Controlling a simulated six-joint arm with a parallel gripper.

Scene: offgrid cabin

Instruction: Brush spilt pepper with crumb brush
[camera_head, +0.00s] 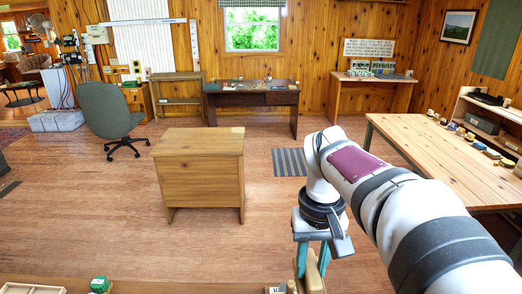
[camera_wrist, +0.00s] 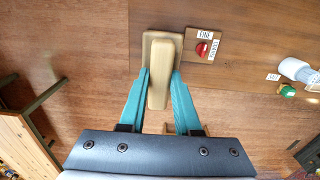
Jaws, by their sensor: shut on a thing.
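The crumb brush (camera_wrist: 157,92) is a pale wooden block with a long rounded handle. My gripper (camera_wrist: 160,74) has two teal fingers, shut on the handle from both sides. In the head view my gripper (camera_head: 312,256) points down at the bottom edge of the picture, with part of the brush (camera_head: 315,276) between its fingers. In the wrist view the brush shows over the edge of a brown tabletop (camera_wrist: 230,85). I cannot tell whether it touches the top. I cannot make out any pepper; the brush's underside is hidden.
A small wooden board (camera_wrist: 204,42) with a red knob and labels lies beside the brush. A white cylinder (camera_wrist: 296,68) and a green object (camera_wrist: 287,90) are farther right. A wooden cabinet (camera_head: 200,170) stands on open floor.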

